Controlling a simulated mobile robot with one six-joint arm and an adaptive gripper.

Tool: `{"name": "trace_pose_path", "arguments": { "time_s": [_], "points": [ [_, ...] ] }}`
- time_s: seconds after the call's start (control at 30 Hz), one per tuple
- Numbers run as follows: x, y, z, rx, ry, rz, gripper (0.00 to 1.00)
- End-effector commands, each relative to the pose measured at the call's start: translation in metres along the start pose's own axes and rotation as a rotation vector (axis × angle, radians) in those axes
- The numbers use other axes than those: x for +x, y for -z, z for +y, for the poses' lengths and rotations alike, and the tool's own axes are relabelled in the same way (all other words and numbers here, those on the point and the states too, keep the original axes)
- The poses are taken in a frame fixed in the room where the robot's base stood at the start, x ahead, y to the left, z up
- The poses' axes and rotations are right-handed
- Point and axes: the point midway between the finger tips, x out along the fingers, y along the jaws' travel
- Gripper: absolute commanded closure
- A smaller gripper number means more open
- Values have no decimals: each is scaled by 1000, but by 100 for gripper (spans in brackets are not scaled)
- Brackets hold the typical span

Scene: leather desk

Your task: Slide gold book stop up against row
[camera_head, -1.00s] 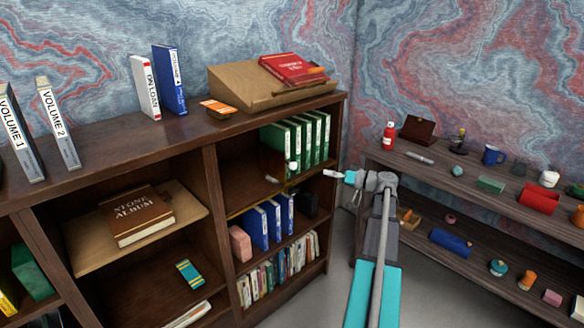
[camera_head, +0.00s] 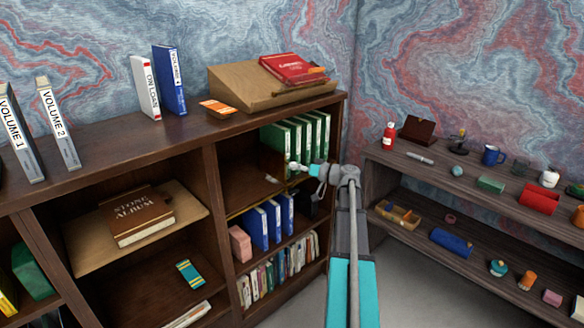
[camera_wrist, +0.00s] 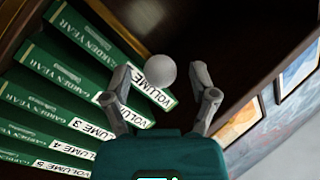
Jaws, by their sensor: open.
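A row of green Garden Year volumes (camera_head: 306,138) stands in the upper right cubby of the bookcase; their labelled spines (camera_wrist: 75,92) fill the left of the wrist view. A brownish-gold plate (camera_head: 271,160), seemingly the book stop, stands at the row's left end, partly hidden in shadow. A pale round knob (camera_wrist: 160,70), apparently on the stop, shows in the wrist view in front of the nearest volume. My gripper (camera_wrist: 172,83) is open, its two fingers on either side of the knob. Contact cannot be made out. In the head view my gripper (camera_head: 297,168) reaches into the cubby opening.
The cubby floor left of the plate is mostly clear, with a small light item (camera_head: 271,179) near the front. Blue binders (camera_head: 267,222) and a pink block (camera_head: 240,243) stand on the shelf below. A side shelf (camera_head: 450,178) with many small objects stands at right.

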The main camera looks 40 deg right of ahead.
Motion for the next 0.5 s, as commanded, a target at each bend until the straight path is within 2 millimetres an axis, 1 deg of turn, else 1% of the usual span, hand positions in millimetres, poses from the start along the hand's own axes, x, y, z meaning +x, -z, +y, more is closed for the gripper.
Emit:
{"name": "trace_pose_path", "arguments": {
  "time_s": [0.03, 0.2, 0.5],
  "points": [
    [5, 0, 0, 0, 1, -1, 25],
    [13, 0, 0, 0, 0, 0, 25],
    [14, 0, 0, 0, 0, 0, 25]
  ]
}}
